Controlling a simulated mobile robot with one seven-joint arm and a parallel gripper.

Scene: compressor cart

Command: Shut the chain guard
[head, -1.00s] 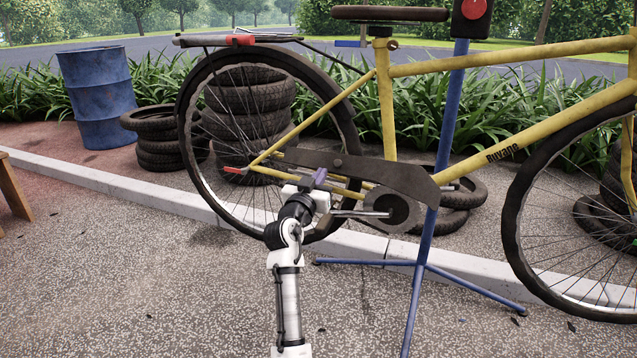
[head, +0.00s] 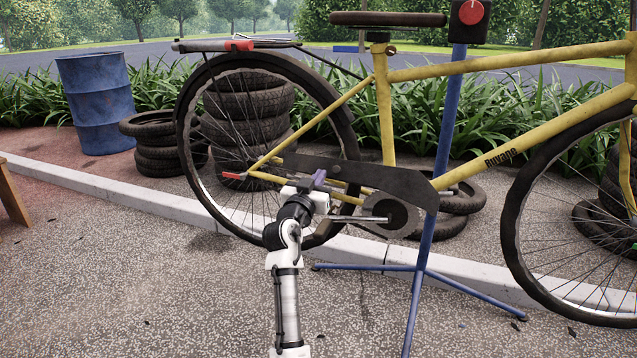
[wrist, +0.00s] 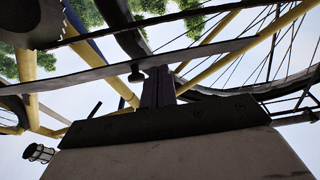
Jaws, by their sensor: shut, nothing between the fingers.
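The chain guard (head: 385,181) is a long dark plate on the yellow bicycle (head: 386,110), running from the rear wheel hub area forward over the chainring. The toothed chainring (head: 395,213) shows uncovered below its front part. A small dark knob (head: 337,169) sits on the guard. My gripper (head: 320,178) is shut and empty, just below the knob at the guard's lower edge. In the wrist view the closed fingers (wrist: 158,86) reach up to the guard (wrist: 80,78), close beside the knob (wrist: 136,74). I cannot tell whether they touch it.
Stacked tyres (head: 245,115) and a blue barrel (head: 96,105) stand behind. The pavement in front is clear.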

